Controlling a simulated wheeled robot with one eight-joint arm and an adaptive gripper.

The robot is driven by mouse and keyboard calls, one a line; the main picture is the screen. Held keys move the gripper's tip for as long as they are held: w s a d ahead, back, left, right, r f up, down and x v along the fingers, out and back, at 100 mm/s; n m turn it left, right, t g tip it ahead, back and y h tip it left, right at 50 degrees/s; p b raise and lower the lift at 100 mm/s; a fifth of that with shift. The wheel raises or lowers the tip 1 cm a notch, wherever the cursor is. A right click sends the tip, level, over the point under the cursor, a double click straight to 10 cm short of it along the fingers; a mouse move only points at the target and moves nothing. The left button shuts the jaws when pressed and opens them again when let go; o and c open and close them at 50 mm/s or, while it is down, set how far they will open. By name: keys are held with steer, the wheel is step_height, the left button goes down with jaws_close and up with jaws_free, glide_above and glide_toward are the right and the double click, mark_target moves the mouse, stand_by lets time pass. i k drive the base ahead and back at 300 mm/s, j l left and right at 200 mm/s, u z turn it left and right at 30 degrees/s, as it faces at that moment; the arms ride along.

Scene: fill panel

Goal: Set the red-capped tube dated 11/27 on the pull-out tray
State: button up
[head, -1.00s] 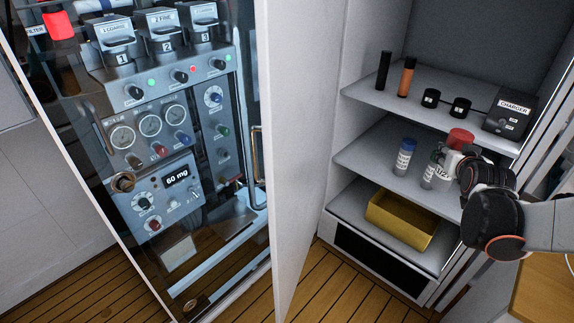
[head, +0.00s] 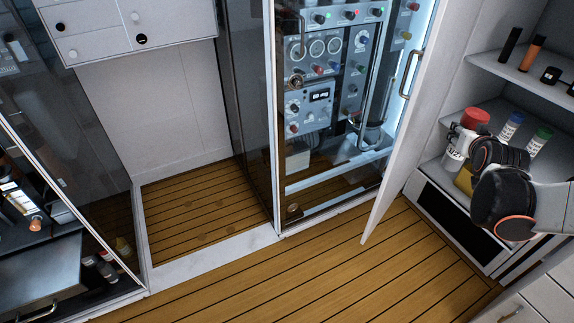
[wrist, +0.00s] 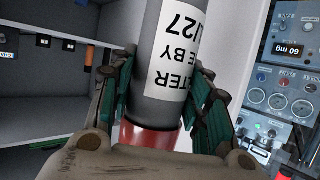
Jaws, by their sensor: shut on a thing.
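My gripper (head: 468,143) is shut on the red-capped tube (head: 453,160) in front of the open cabinet at the right of the head view. The tube is grey with a white label and its red cap (head: 476,116) is up. In the wrist view the gripper (wrist: 165,85) holds it between green-padded fingers near the red cap (wrist: 150,135). The label (wrist: 178,50) shows upside down, ending in "/27"; the rest of the date is cut off. A grey tray (head: 45,275) with a front handle, apparently the pull-out tray, lies at the lower left.
A blue-capped tube (head: 511,128) and a green-capped tube (head: 539,140) stand on the cabinet shelf. The open white cabinet door (head: 415,110) stands left of my gripper. A glass-fronted instrument panel (head: 325,90) is behind it. The wooden floor (head: 270,285) is clear.

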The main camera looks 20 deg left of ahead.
mark_target(50, 273)
steer(key=u, duration=1.95)
steer(key=i+l+u, duration=0.75)
steer(key=l+u, duration=0.2)
steer(key=i, duration=0.45)
